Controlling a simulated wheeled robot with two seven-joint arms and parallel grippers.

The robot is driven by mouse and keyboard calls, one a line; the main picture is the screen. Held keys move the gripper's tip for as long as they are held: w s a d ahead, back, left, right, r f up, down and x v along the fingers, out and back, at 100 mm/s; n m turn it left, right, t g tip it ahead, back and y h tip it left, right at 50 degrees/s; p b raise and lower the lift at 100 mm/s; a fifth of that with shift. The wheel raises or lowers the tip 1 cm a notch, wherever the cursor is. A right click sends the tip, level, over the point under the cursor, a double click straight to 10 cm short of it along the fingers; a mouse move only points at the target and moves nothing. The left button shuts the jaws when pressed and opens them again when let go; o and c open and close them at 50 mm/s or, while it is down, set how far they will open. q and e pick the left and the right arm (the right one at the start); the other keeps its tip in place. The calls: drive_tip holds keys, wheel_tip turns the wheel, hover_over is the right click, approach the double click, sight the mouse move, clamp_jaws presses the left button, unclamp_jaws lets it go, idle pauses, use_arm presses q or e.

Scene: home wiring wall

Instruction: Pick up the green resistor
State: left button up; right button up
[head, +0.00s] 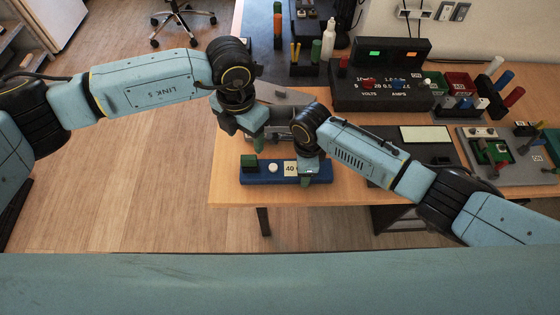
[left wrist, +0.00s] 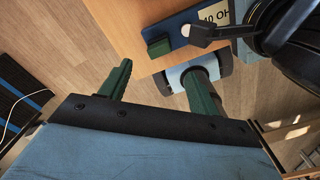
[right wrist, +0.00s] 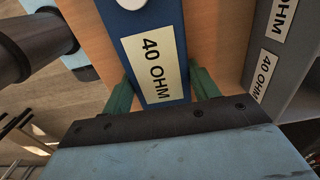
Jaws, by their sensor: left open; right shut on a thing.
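A green block (head: 248,161) sits at the left end of a blue bar (head: 262,179) with a white knob (head: 272,168) and a 40 OHM label. I cannot tell whether this block is the green resistor. It also shows in the left wrist view (left wrist: 159,47). My left gripper (head: 243,136) is open and empty above the bar, near the block and apart from it. My right gripper (head: 308,176) is shut on the bar's right end. The right wrist view shows its fingers on both sides of the labelled blue bar (right wrist: 128,22).
A grey tray (head: 283,96) lies behind the bar; 40 OHM labels show on a grey edge (right wrist: 246,92) in the right wrist view. A black meter unit (head: 375,95) stands farther back. A parts board (head: 490,150) is at right. Floor lies left of the table.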

use_arm(q)
drive_tip(key=shift+d+h, duration=0.25)
drive_tip(key=shift+h, duration=0.05)
drive_tip(key=w+d+r+n+h, duration=0.4)
drive_tip(key=d+h, duration=0.1)
drive_tip(key=h, duration=0.3)
drive_tip(key=n+t+y, duration=0.4)
drive_tip(key=n+t, duration=1.2)
drive_tip(key=n, duration=1.6)
hover_over(249, 162)
drive_tip(key=f, duration=0.9)
drive_tip(key=shift+w+a, duration=0.25)
drive_tip(key=shift+a, duration=0.1)
drive_tip(key=s+f+n+g+y, duration=0.1)
drive_tip(key=s+f+n+y, duration=0.25)
drive_tip(key=s+n, duration=0.45)
drive_tip(key=shift+m+y, duration=0.3)
drive_tip(key=shift+y, duration=0.25)
drive_tip(key=x, duration=0.5)
drive_tip(key=shift+w, duration=0.15)
drive_tip(key=shift+d+x, duration=0.15)
drive_tip(key=shift+x, duration=1.2)
drive_tip(key=shift+d+x, duration=0.15)
drive_tip(key=shift+x, duration=1.15)
drive_tip(key=shift+f, duration=0.15)
